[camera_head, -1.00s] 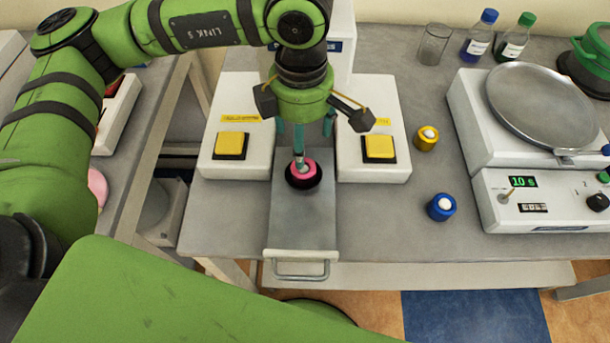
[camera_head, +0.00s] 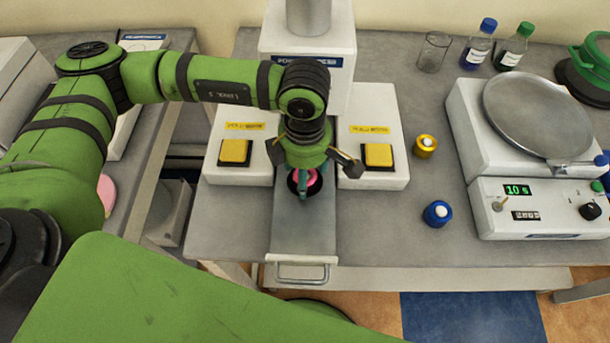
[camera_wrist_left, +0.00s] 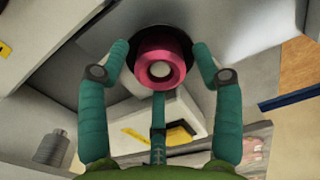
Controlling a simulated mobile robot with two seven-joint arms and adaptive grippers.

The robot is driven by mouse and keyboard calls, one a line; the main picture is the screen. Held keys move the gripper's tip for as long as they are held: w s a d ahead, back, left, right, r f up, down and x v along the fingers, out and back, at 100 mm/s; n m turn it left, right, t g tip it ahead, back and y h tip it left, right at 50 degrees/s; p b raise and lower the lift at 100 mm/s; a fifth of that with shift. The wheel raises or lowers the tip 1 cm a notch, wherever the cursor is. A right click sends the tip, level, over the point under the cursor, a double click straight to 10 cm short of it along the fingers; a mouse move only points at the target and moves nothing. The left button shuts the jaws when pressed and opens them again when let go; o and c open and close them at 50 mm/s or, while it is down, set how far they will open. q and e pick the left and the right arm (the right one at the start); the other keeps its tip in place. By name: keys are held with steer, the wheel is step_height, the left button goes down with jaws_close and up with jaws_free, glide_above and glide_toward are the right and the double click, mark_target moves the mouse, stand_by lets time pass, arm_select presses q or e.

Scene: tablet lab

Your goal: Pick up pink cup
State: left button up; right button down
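The pink cup (camera_head: 306,178) sits upright in a round black recess or ring (camera_head: 297,193) on the grey sliding plate (camera_head: 304,230), and a pale round thing shows in its middle. It also shows in the left wrist view (camera_wrist_left: 162,78). My left gripper (camera_head: 305,182) is directly over the cup, pointing down and partly covering it. In the left wrist view its teal fingers (camera_wrist_left: 162,52) are spread on both sides of the cup with gaps, and a third finger is below it. My right gripper is in neither view.
White boxes with yellow buttons (camera_head: 235,151) (camera_head: 378,155) flank the plate. A yellow cup (camera_head: 425,148) and a blue cup (camera_head: 437,215) stand to the right. A scale-like device (camera_head: 540,207), bottles and a beaker (camera_head: 433,53) are further right. A handle (camera_head: 301,272) is at the plate's front.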

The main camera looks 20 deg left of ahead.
arm_select(q)
steer(key=c, duration=0.7)
steer(key=shift+c, duration=0.2)
steer(key=shift+r, duration=0.1)
